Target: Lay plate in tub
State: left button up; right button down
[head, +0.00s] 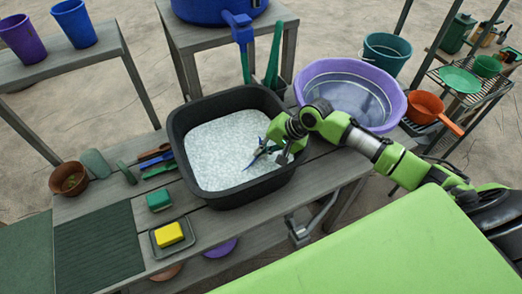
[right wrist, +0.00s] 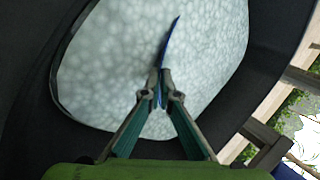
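The black tub (head: 181,150) stands on the wooden table, filled with pale suds (head: 222,150). My right gripper (head: 268,149) is over the right part of this tub, close to the suds. In the right wrist view its fingertips (right wrist: 160,88) are closed together on a thin blue piece (right wrist: 171,42). This looks like a blue plate seen edge-on, tilted up; its lower part seems hidden in the suds, and I cannot tell its full shape. The blue plate also shows in the head view (head: 254,157). My left gripper is not in view.
A purple tub (head: 313,72) with clear water stands right of the black tub. A yellow sponge (head: 169,234), a green block (head: 159,200) and brushes (head: 155,160) lie to the left. A rack at the far right holds a green plate (head: 460,80) and an orange pan (head: 425,107).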

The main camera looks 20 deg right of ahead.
jog(key=c, duration=2.3)
grip_release()
jog(key=v, duration=1.2)
jog(key=shift+b, duration=0.3)
jog(key=shift+r, duration=0.1)
